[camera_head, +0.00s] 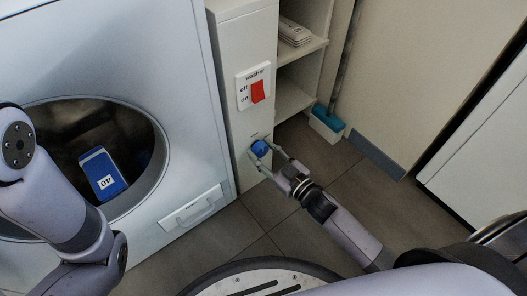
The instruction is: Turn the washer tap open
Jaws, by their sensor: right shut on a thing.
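The washer tap is a blue knob (260,147) low on the front of a narrow white cabinet (225,60). My right gripper (259,155) is at the knob, with its fingers around it, and is shut on it. The fingers partly cover the knob, and its exact turned position cannot be read. The washer (180,60) stands to the left with its round drum opening showing. My left arm comes in at the left edge, but its gripper is out of view.
A washer switch (257,91) with a red rocker sits above the knob. A blue box (102,174) shows in the drum opening. Open shelves (300,60) and a blue-and-white brush holder (327,122) stand to the right. Tiled floor (325,170) is clear between cabinet and right wall.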

